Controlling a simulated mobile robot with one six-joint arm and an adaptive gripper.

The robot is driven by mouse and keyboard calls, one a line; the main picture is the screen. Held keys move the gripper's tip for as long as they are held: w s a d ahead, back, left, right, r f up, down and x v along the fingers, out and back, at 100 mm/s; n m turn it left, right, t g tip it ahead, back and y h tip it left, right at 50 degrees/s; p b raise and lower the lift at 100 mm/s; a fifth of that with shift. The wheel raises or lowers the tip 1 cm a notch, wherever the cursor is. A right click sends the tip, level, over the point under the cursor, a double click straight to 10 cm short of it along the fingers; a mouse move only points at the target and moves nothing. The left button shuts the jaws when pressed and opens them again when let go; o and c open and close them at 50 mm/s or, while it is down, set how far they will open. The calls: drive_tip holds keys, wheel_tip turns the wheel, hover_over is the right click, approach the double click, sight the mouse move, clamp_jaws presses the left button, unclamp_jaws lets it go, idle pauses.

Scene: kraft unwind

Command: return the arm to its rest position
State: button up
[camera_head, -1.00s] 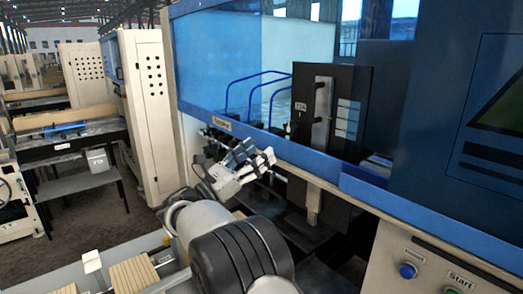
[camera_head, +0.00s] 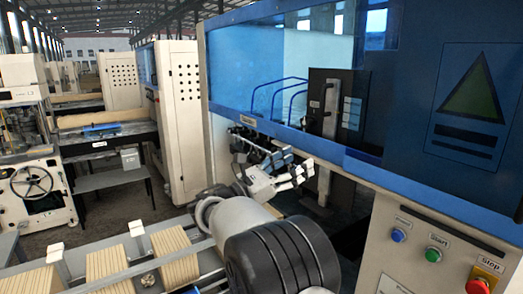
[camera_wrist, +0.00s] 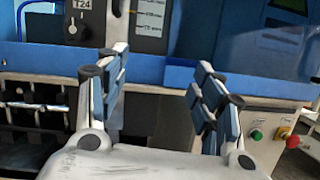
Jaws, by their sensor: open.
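My gripper (camera_head: 283,169) is in front of the open lower front of the blue and cream machine, a little below its blue ledge. Its two fingers stand apart with nothing between them. In the wrist view my gripper (camera_wrist: 158,105) is also open and empty, facing the blue ledge (camera_wrist: 160,66) and the dark panel marked T24 (camera_wrist: 87,22). My arm reaches up from the bottom of the head view to the gripper. No held object shows.
Start button (camera_head: 433,255), blue button (camera_head: 398,235) and red Stop button (camera_head: 477,287) sit on the machine's right front. Slatted tan blocks (camera_head: 107,263) lie on a frame at lower left. Free floor (camera_head: 115,215) shows at left.

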drive_tip(key=d+f+m+g+y+b, duration=0.1)
drive_tip(key=d+f+m+g+b, duration=0.15)
drive_tip(key=d, duration=0.25)
drive_tip(key=s+d+f+m+g+y+b, duration=0.2)
drive_tip(key=s+d+f+m+y+b, duration=0.3)
drive_tip(key=s+f, duration=0.5)
drive_tip(key=s+d+f+m+g+y+b, duration=0.3)
drive_tip(key=s+d+f+m+b, duration=0.25)
drive_tip(key=s, duration=0.55)
drive_tip(key=s+a+f+m+t+y+b, duration=0.1)
drive_tip(key=s+a+f+m+y+b, duration=0.3)
drive_tip(key=s+f, duration=0.6)
drive_tip(key=s+a+f+m+y+b, duration=0.5)
drive_tip(key=s+f, duration=0.4)
drive_tip(key=f, duration=0.3)
drive_tip(key=shift+s+a+f+m+t+b, duration=0.2)
drive_tip(key=shift+s+a+m+t+b, duration=0.15)
drive_tip(key=shift+m, duration=0.15)
